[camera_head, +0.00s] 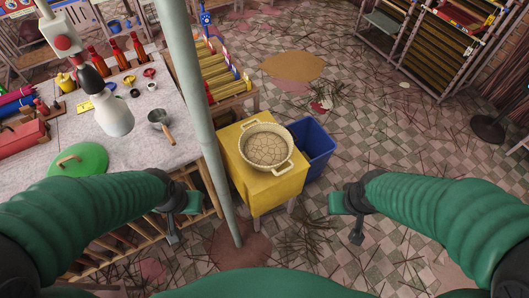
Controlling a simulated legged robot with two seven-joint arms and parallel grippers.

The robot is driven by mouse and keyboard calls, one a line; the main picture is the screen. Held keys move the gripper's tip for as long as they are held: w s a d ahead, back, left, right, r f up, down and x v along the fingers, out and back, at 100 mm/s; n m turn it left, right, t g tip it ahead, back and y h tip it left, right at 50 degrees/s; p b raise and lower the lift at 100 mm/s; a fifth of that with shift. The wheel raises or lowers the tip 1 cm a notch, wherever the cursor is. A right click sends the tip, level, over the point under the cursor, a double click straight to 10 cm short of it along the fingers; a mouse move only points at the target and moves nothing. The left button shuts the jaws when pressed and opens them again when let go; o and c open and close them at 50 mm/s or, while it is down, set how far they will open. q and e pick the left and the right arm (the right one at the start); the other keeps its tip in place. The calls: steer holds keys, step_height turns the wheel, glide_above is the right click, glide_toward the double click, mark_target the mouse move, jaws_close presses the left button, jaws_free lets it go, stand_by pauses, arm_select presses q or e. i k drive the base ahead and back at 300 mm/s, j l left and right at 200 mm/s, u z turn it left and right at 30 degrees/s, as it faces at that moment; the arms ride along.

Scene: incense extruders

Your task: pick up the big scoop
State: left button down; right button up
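A scoop (158,117) with a grey metal bowl and a short brown handle lies on the pale worktable (140,158) at the left. It is the only scoop I can make out. My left gripper (174,235) hangs in front of the table's near right edge, well nearer to me than the scoop and apart from it. My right gripper (356,232) hangs over the tiled floor, to the right of the yellow stand. Both grippers appear empty. Their fingers are small and dark, so I cannot tell how far apart they are.
A grey pole (196,110) rises right of the scoop. A green lid (82,159), a white bottle (114,117) and red bottles (116,52) share the table. A yellow stand (262,188) holds a pale two-handled basin (266,146); a blue bin (313,146) stands beside it.

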mark_target(158, 118)
steer(key=j+z, duration=0.3)
steer(key=j, duration=0.35)
steer(key=k+j+z, duration=0.15)
steer(key=j+z, duration=0.2)
steer(key=j, duration=0.25)
